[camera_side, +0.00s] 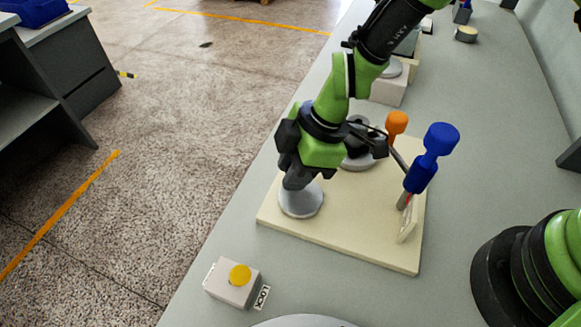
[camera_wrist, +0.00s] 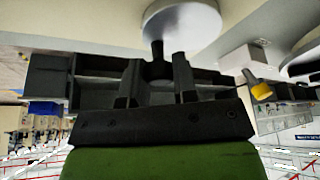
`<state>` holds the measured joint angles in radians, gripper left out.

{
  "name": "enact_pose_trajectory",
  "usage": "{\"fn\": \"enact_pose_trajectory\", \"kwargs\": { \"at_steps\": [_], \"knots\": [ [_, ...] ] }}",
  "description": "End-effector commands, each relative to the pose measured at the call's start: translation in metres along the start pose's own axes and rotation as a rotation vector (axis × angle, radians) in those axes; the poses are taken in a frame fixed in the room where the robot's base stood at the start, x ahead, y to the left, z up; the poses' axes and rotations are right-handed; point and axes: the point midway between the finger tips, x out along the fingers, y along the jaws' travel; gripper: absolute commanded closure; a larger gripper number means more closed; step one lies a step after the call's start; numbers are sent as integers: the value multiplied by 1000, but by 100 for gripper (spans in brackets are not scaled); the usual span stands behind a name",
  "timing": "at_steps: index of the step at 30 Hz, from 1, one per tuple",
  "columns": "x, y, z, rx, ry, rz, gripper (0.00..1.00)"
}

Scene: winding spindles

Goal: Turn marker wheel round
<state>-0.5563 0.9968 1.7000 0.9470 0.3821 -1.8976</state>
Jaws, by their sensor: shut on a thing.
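A light grey round wheel (camera_side: 301,203) sits at the left part of a cream board, directly under my gripper (camera_side: 298,180). The same wheel shows as a pale disc (camera_wrist: 182,25) at the top of the wrist view. A dark grey knob (camera_wrist: 158,66) stands out from it between my two fingers (camera_wrist: 157,82). My gripper is shut on this knob, pointing down at the wheel. No marker on the wheel can be made out in either view. A second grey round part (camera_side: 358,162) stands behind my gripper, partly hidden by dark parts.
On the cream board (camera_side: 340,240) stand a blue-handled lever (camera_side: 430,160), an orange handle (camera_side: 396,123) and a small pale plate (camera_side: 408,222). The board's front is clear.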

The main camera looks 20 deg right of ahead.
Motion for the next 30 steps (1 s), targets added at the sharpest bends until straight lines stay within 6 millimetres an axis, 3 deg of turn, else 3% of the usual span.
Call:
{"fn": "enact_pose_trajectory", "kwargs": {
  "at_steps": [12,30],
  "knots": [
    [-4,0,7,305,-1,127,97],
    [-5,1,10,471,1,198,97]
  ]
}}
